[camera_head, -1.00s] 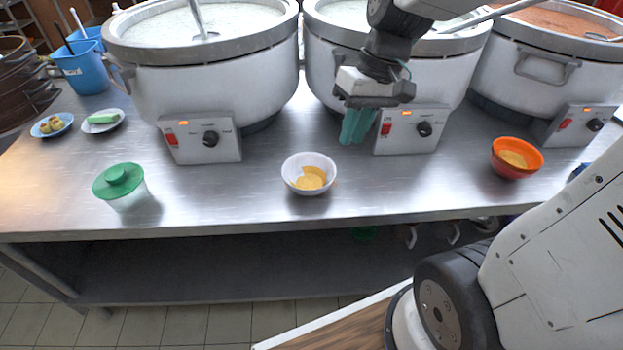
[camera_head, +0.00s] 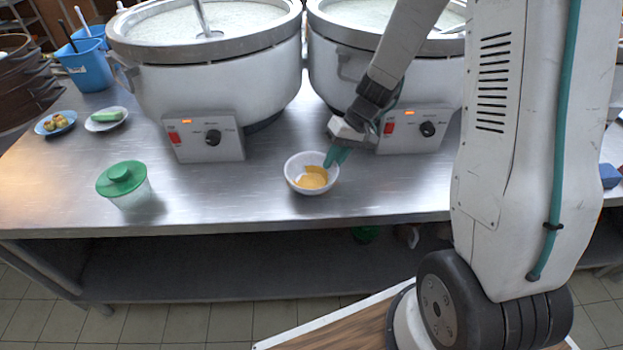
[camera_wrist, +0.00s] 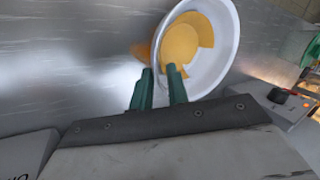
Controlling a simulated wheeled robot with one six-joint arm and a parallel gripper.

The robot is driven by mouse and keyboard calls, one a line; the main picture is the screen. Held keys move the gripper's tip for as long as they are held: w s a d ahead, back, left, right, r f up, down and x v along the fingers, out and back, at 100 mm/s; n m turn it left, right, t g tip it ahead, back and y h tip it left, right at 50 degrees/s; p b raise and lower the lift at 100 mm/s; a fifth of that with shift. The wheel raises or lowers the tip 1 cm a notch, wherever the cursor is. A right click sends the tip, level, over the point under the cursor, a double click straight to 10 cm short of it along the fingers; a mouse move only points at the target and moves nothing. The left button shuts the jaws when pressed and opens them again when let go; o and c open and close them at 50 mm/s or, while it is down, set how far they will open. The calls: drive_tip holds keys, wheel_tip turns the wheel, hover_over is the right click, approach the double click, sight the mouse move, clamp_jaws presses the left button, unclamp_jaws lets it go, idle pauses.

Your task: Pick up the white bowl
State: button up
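The white bowl (camera_head: 296,184) stands upright on the steel counter (camera_head: 230,200) with flat yellow-orange pieces inside. It also shows in the wrist view (camera_wrist: 222,60). My gripper (camera_head: 334,158) has green fingers and is at the bowl's right rim in the head view, pointing down at a tilt. In the wrist view my gripper (camera_wrist: 159,72) has a gap between its fingers. One fingertip appears just outside the near rim and the other over the inside of the bowl. I cannot tell whether either finger touches the rim.
Two large cookers (camera_head: 205,75) (camera_head: 345,75) stand behind the bowl, with control boxes facing front. A green-lidded container (camera_head: 122,185) is to the left. Small plates (camera_head: 106,119) and blue buckets (camera_head: 83,68) are farther left. The counter between container and bowl is clear.

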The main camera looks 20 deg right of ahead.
sight(311, 178)
drive_tip(key=x, duration=0.3)
drive_tip(key=shift+s+a+f, duration=0.1)
drive_tip(key=shift+f, duration=0.05)
drive_tip(key=shift+c, duration=0.3)
clamp_jaws()
